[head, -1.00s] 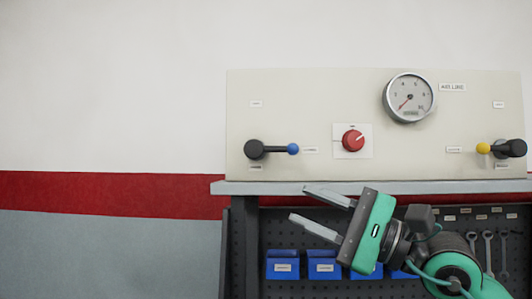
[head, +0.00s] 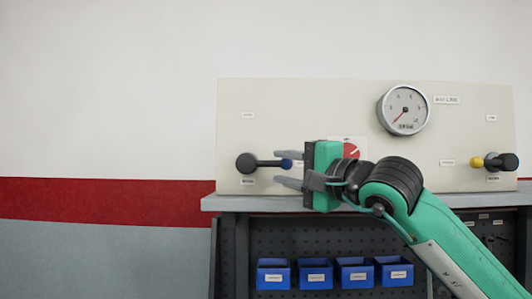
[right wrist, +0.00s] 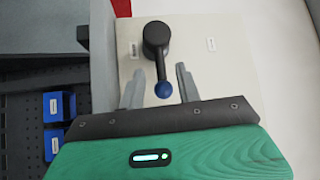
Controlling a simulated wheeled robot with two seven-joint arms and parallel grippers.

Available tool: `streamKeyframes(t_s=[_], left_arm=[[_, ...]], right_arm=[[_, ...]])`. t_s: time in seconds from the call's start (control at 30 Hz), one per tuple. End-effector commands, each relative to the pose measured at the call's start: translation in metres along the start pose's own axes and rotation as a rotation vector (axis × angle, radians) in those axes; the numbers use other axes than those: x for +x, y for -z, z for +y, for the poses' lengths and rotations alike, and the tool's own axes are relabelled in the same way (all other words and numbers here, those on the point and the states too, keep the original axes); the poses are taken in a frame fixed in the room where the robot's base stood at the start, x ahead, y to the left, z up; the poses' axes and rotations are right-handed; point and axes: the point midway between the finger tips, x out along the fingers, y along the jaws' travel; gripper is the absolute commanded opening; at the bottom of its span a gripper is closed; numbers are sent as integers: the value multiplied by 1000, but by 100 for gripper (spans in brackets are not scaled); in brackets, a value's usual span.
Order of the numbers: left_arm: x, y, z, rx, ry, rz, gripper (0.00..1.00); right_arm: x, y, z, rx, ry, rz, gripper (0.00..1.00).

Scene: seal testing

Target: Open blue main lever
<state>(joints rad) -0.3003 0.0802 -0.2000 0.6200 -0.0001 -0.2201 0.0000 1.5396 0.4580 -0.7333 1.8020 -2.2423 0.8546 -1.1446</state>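The blue main lever (head: 268,163) is on the left of the cream panel, with a black hub and an arm pointing right to a blue ball tip. In the right wrist view the blue ball (right wrist: 163,90) lies between the fingertips of my right gripper (right wrist: 160,76). My right gripper (head: 289,168) is open, its fingers pointing left, one above and one below the ball. I see a gap on both sides of the ball in the wrist view. My left gripper is not in view.
The panel (head: 310,110) also carries a round gauge (head: 404,109), a red knob (head: 352,150) partly behind my right gripper, and a yellow-tipped lever (head: 488,161) at right. A grey shelf edge (head: 240,203) runs below. Blue bins (head: 316,275) hang on the pegboard underneath.

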Motion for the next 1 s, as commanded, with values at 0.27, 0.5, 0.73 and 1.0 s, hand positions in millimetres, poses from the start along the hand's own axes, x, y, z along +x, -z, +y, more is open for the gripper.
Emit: streamKeyframes(t_s=[0.27, 0.5, 0.73, 1.0], left_arm=[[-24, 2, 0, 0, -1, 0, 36], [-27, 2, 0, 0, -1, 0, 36], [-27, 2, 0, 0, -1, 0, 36], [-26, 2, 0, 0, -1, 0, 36]], right_arm=[[45, 0, -2, 3, -1, -2, 34], [55, 0, 0, 1, 0, -1, 34], [55, 0, 1, 1, 0, -1, 28], [55, -1, 2, 2, -1, -2, 0]])
